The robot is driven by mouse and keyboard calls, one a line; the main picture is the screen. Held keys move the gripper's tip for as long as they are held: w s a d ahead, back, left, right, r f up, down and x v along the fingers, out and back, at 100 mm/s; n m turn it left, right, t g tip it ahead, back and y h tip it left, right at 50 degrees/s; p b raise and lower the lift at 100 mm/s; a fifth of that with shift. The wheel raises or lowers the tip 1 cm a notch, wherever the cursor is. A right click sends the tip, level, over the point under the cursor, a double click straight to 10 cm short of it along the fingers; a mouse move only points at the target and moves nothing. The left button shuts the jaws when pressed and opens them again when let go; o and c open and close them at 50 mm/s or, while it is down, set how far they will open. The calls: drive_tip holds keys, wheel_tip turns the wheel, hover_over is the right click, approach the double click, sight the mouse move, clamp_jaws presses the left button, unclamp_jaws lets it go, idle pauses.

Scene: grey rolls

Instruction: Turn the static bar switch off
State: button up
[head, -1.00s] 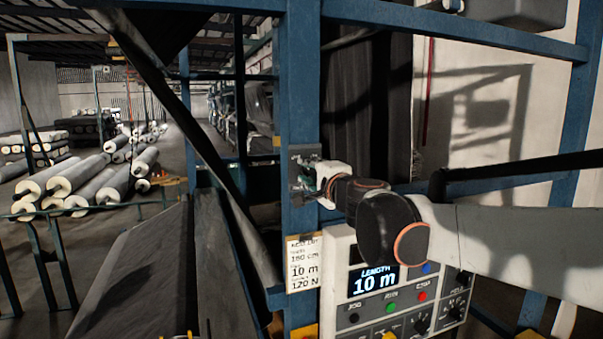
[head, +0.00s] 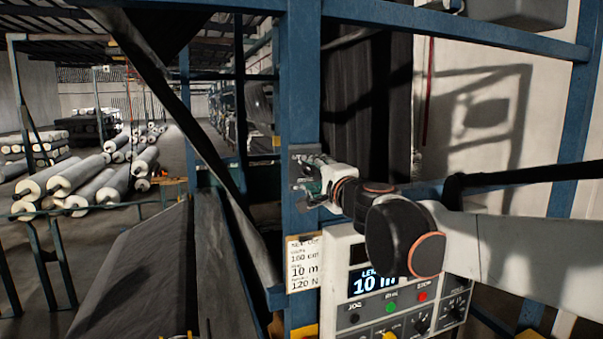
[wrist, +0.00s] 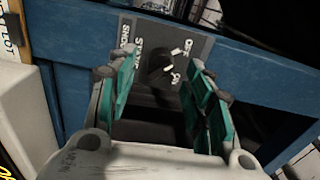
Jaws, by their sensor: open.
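The static bar switch is a dark round knob (wrist: 161,66) on a grey plate (wrist: 140,32). White lettering is on the plate, partly readable and tilted in the wrist view. In the head view the plate (head: 299,158) is fixed to a blue post, and my gripper hides the knob. My gripper (wrist: 160,78) is open, with one green-padded finger on each side of the knob. I cannot tell whether the fingers touch it. In the head view my gripper (head: 318,186) is close against the plate. I cannot tell the knob's setting for certain.
The blue post (head: 301,110) carries a paper card (head: 303,264) below the switch. A control panel (head: 336,248) with a length display and several buttons is just below my arm. Grey rolls (head: 100,186) lie far left. A blue crossbar (head: 450,28) runs above.

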drive_tip(key=v, duration=0.9)
drive_tip(key=shift+s, duration=0.3)
drive_tip(key=shift+d, duration=0.1)
drive_tip(key=s+f+n+g+b, duration=0.25)
drive_tip(key=s+f+b, duration=0.2)
drive_tip(key=f, duration=0.55)
drive_tip(key=s+f+n+g+b, duration=0.1)
drive_tip(key=s+f+n+b, duration=0.4)
drive_tip(key=f, duration=0.4)
drive_tip(key=s+f+n+g+b, duration=0.2)
drive_tip(key=s+f+b, duration=0.1)
drive_tip(key=f+b, duration=0.55)
drive_tip(key=s+d+f+n+g+h+b, duration=0.1)
drive_tip(key=s+d+f+h+b, duration=0.1)
drive_tip(key=f, duration=0.8)
drive_tip(key=s+d+f+n+g+h+b, duration=0.1)
drive_tip(key=s+d+f+b, duration=0.4)
drive_tip(key=f, duration=0.5)
drive_tip(key=s+d+f+n+g+h+b, duration=0.2)
drive_tip(key=s+f+b, duration=0.3)
drive_tip(key=f, duration=0.5)
drive_tip(key=shift+s+d+f+n+h, duration=0.3)
drive_tip(key=shift+s+d+f+n, duration=0.05)
drive_tip(key=shift+s+d, duration=0.45)
drive_tip(key=shift+g, duration=0.25)
